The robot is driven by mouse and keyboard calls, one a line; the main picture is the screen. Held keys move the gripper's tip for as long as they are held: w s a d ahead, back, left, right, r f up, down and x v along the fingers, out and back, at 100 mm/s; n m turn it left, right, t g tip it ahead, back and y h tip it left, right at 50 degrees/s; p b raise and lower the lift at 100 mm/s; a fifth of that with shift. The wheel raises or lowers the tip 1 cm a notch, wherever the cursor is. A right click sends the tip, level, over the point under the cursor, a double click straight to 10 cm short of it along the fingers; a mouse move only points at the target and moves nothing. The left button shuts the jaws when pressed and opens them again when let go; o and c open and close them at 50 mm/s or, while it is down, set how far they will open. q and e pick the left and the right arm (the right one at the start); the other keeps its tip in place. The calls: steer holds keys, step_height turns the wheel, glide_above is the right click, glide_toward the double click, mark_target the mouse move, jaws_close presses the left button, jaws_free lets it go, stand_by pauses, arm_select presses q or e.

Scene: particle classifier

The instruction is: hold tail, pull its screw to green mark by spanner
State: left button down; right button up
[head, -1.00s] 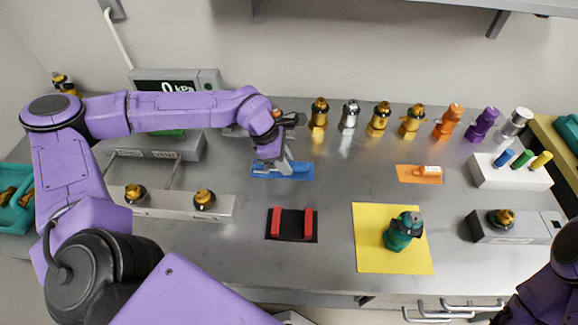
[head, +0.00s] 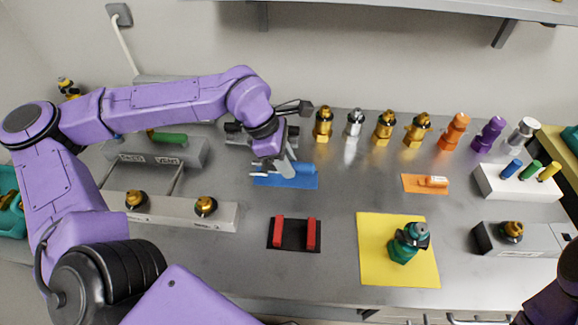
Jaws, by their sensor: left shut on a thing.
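My left gripper (head: 274,165) is over the blue mat (head: 300,182) and shut on a small silver tool, likely the spanner (head: 259,175), whose pale end sticks out to the left. The fingers hide most of it. A teal valve-like part with a dark grey top (head: 407,243) stands upright on the yellow mat (head: 375,270). I cannot tell which part is the tail, and no screw or green mark can be made out. Only a purple piece of my right arm shows at the lower right; its gripper is out of view.
Several brass, silver, orange and purple fittings (head: 384,128) stand along the back. A black holder with red bars (head: 294,235) lies in front. A grey bar with two brass valves (head: 170,213) is at left, and a white block with coloured pegs (head: 515,185) at right.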

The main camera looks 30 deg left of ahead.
arm_select(q)
steer(key=s+d+r+b, duration=0.1)
steer(key=s+d+r, duration=0.3)
steer(key=s, duration=0.4)
steer(key=shift+s+r, duration=0.35)
steer(key=shift+w+a, duration=0.1)
